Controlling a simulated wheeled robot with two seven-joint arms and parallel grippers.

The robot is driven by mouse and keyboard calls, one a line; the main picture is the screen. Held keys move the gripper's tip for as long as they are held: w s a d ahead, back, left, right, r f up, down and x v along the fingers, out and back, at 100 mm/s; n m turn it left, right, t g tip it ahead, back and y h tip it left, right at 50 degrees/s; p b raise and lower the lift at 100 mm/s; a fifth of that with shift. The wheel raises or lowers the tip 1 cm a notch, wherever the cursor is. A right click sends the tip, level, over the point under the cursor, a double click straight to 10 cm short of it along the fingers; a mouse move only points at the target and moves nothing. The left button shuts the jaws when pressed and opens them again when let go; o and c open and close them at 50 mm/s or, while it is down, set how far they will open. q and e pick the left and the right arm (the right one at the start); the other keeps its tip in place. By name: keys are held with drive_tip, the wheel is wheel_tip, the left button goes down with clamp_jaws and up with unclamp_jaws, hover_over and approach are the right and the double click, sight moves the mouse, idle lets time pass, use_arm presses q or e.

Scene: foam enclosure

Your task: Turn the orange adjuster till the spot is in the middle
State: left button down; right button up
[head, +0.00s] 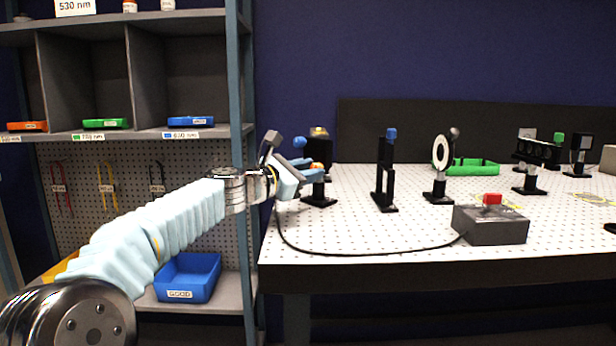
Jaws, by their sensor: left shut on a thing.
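My left gripper (312,168) reaches in from the left, its pale blue fingers shut on the orange adjuster (317,166). Only a small part of the adjuster shows between the fingers. It sits on a black mount (319,200) near the left end of the perforated table. A blue knob (299,142) shows just above the fingers, and the mount has a gold-coloured part (319,133) on top. A white ring-shaped disc (436,153) on a black post stands farther right. I cannot make out a light spot. My right gripper is out of view.
A black post with a blue knob (391,133) stands right of the mount. A grey box with a red button (492,199) sits at the front edge, its black cable (370,253) running left. Shelving (245,90) stands close left of my gripper.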

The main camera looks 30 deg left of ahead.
use_arm(q)
drive_tip(key=m+b, duration=0.1)
drive_tip(key=m, duration=0.1)
drive_tip(key=m+b, duration=0.2)
drive_tip(key=m, duration=0.1)
drive_tip(key=shift+f+m, duration=0.2)
drive_tip(key=shift+m, duration=0.1)
drive_tip(key=m+b, duration=0.2)
drive_tip(key=m, duration=0.3)
drive_tip(key=shift+b, duration=0.4)
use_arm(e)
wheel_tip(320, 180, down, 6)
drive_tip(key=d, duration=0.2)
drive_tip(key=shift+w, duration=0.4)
use_arm(q)
drive_tip(key=shift+r+m, duration=0.1)
drive_tip(key=shift+m, duration=0.2)
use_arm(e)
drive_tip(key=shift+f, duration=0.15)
use_arm(q)
drive_tip(key=c, duration=0.9)
unclamp_jaws()
drive_tip(key=b+v, duration=0.2)
drive_tip(key=v, duration=1.2)
drive_tip(key=shift+w+r+b, duration=0.1)
drive_tip(key=shift+b, duration=0.2)
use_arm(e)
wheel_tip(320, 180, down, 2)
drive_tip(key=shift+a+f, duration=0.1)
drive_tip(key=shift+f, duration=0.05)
